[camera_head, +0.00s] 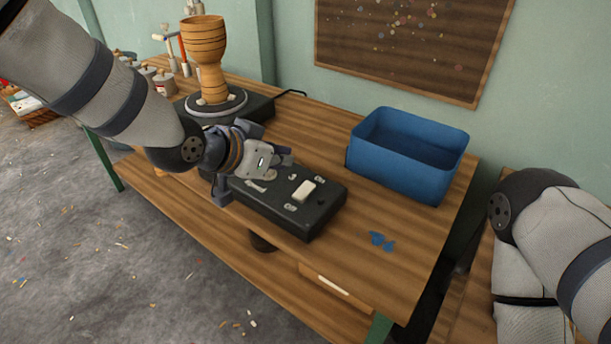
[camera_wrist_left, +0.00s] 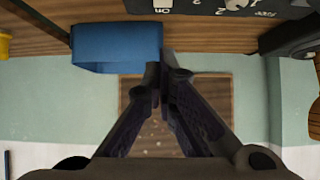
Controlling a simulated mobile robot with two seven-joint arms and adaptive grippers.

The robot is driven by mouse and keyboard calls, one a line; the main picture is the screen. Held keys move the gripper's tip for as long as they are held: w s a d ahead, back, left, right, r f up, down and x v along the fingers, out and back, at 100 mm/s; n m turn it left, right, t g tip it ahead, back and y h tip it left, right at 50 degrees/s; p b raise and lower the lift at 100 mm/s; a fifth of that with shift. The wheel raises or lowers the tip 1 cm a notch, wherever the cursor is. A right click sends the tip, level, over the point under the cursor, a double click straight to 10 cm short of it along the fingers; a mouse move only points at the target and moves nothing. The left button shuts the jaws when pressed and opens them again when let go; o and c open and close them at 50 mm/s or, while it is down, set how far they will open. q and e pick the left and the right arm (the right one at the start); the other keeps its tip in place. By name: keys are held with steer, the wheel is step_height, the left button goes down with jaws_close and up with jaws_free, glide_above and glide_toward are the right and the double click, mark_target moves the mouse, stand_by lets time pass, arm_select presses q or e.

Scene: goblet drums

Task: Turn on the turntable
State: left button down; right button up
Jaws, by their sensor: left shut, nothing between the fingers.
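The turntable (camera_head: 236,104) is a round grey disc on a dark base at the back left of the wooden table, with a wooden goblet drum (camera_head: 205,50) upright on it. A black control box (camera_head: 318,217) lies at the table's front, with a pale rocker switch (camera_head: 303,191) and dials on top. My left gripper (camera_head: 284,157) is shut and empty, over the box's back left part, apart from the switch. In the left wrist view its fingertips (camera_wrist_left: 160,72) meet, and the box (camera_wrist_left: 215,6) with an "On" label shows at the top edge. My right gripper is out of view.
A blue bin (camera_head: 400,165) stands at the back right of the table (camera_head: 345,265). Small blue scraps (camera_head: 381,240) lie right of the control box. Several jars and tools stand at the far left. A brown board (camera_head: 410,45) hangs on the wall.

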arm_select(q)
steer(key=b, duration=0.2)
glide_above(307, 189)
steer(key=f, duration=0.4)
steer(key=s+f, duration=0.1)
steer(key=f, duration=0.1)
steer(key=shift+a+f, duration=0.1)
steer(key=shift+a, duration=0.15)
steer(key=shift+w+d+f, duration=0.15)
steer(key=shift+w+f, duration=0.05)
steer(key=shift+f, duration=0.4)
steer(key=shift+w+d+f, duration=0.1)
steer(key=shift+w+f, duration=0.05)
steer(key=shift+f, duration=0.4)
steer(key=shift+w+f, duration=0.1)
steer(key=shift+f, duration=0.55)
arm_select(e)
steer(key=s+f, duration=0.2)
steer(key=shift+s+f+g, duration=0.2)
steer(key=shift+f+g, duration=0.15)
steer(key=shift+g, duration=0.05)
